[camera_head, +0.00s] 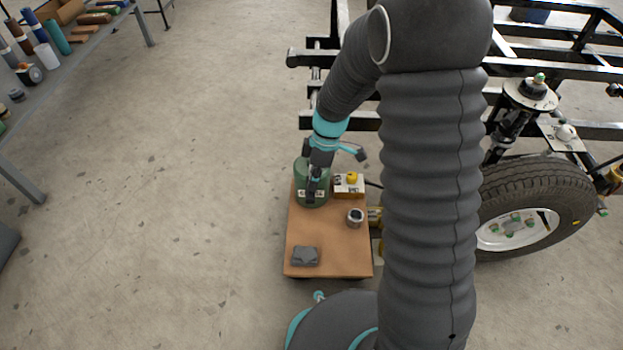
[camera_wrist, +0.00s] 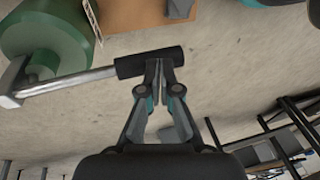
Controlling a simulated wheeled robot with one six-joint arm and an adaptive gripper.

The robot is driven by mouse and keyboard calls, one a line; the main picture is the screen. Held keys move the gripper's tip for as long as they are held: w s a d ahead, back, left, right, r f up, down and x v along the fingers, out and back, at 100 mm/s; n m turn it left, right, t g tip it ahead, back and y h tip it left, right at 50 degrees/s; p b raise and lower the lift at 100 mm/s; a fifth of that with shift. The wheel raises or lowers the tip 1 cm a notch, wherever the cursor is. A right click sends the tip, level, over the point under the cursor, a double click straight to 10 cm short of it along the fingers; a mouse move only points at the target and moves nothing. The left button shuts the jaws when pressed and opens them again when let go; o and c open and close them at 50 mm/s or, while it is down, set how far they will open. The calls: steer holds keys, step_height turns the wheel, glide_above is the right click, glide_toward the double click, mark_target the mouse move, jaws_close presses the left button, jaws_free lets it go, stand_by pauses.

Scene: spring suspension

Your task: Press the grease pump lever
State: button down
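The grease pump is a green cylinder (camera_head: 299,170) standing at the back left of a brown board, partly hidden by my gripper. In the wrist view its green body (camera_wrist: 45,35) fills the upper left. The pump lever, a silver rod (camera_wrist: 75,82) with a black grip (camera_wrist: 133,66), sticks out sideways from it. My gripper (camera_wrist: 160,64) has its two fingertips together, overlapping the black grip in the wrist view. I cannot tell whether they touch it. In the head view my gripper (camera_head: 313,194) is in front of the pump.
The brown board (camera_head: 330,245) also carries a small box with a yellow knob (camera_head: 352,178), a metal cup (camera_head: 355,217) and a grey block (camera_head: 305,256). A wheel (camera_head: 530,205) and black frame stand at right. A cluttered bench (camera_head: 75,65) is at left. Open floor lies between.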

steer(key=shift+d+b+x, duration=0.25)
steer(key=shift+b+x, duration=0.45)
steer(key=shift+x, duration=0.45)
steer(key=shift+s+f, duration=0.1)
steer(key=shift+s+a+f, duration=0.1)
steer(key=shift+s+f, duration=0.05)
steer(key=shift+f, duration=0.05)
steer(key=shift+r, duration=0.1)
step_height(320, 180, up, 14)
steer(key=s+d+p, duration=0.1)
steer(key=d+p, duration=0.1)
steer(key=p, duration=0.1)
steer(key=shift+s+d+p, duration=0.3)
steer(key=shift+s+p, duration=0.05)
steer(key=shift+r, duration=0.15)
